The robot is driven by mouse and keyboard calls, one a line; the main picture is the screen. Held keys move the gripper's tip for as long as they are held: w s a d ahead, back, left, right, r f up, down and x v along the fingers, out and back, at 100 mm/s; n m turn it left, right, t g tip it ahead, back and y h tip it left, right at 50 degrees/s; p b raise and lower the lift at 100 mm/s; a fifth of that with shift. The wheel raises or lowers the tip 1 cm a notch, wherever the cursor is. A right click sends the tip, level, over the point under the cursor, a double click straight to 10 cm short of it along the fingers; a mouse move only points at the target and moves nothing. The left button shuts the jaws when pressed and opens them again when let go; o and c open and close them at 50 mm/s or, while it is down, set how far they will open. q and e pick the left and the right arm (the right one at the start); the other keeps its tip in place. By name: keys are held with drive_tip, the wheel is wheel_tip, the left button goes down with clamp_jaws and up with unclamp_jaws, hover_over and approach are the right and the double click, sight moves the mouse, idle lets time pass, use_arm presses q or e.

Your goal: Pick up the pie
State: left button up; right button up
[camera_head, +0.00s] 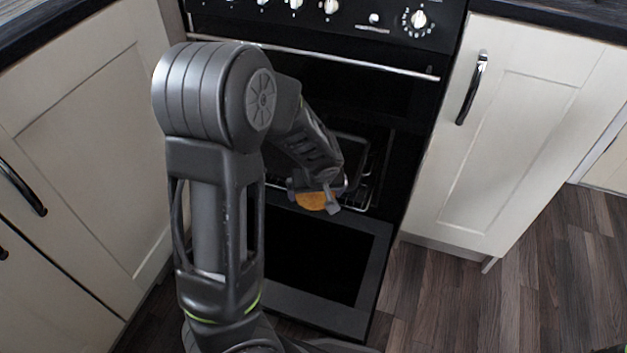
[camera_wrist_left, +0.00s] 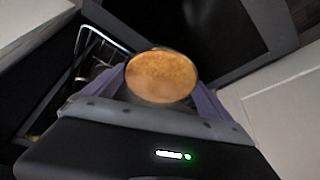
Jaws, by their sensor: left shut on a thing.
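The pie (camera_head: 312,200) is round with a golden-brown top. It also shows in the left wrist view (camera_wrist_left: 161,75), between the two fingers. My left gripper (camera_head: 318,193) is shut on the pie at the open oven, by the front of the oven rack (camera_head: 357,196). In the left wrist view my left gripper (camera_wrist_left: 160,90) has one finger on each side of the pie. My arm hides part of the oven opening and rack. I cannot tell whether the pie touches the rack. My right gripper is not in view.
The oven door (camera_head: 318,258) hangs open below the rack. White cabinets stand at the left (camera_head: 85,130) and right (camera_head: 510,130) of the black stove. Knobs (camera_head: 331,6) and a metal bar (camera_head: 330,62) are above the opening. The wooden floor (camera_head: 540,290) at the right is clear.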

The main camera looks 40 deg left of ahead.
use_arm(q)
drive_tip(key=shift+s+d, duration=0.45)
idle(0.4)
